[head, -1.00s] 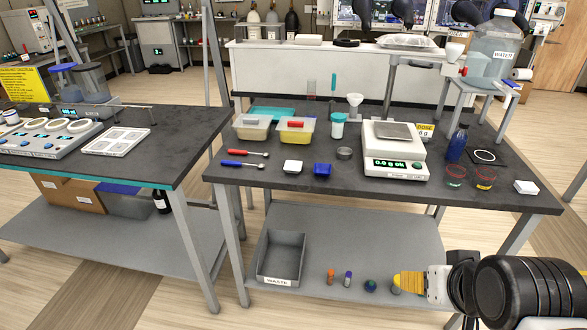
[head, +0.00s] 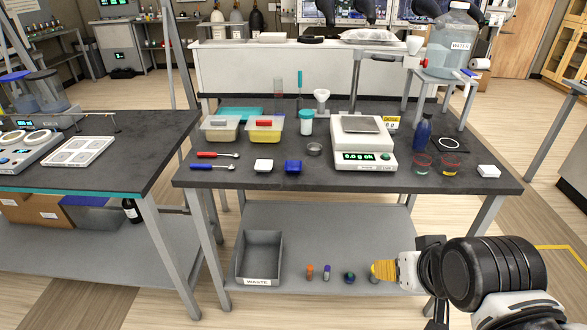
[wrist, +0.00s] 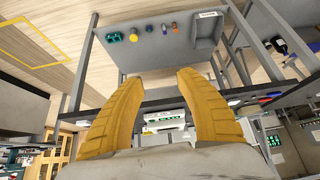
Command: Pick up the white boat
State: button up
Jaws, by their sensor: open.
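The white boat (head: 263,165) is a small white dish near the front edge of the dark bench, in the head view. It lies just left of a similar blue boat (head: 292,166) and right of two spoons. My gripper (head: 384,271) is low at the right, in front of the bench and below its top, well apart from the white boat. In the wrist view my gripper (wrist: 160,77) shows two yellow fingers spread apart with nothing between them. I cannot make out the white boat in the wrist view.
A small white block (head: 488,171) sits at the bench's right end. Below, the shelf (head: 330,225) holds a waste bin (head: 260,281) and several small bottles.

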aim_at(262, 166)
jog(key=i+j, duration=0.1)
jog(key=j, duration=1.3)
jog(key=j+z, duration=0.15)
jog(key=j, duration=1.25)
jog(key=i, duration=0.05)
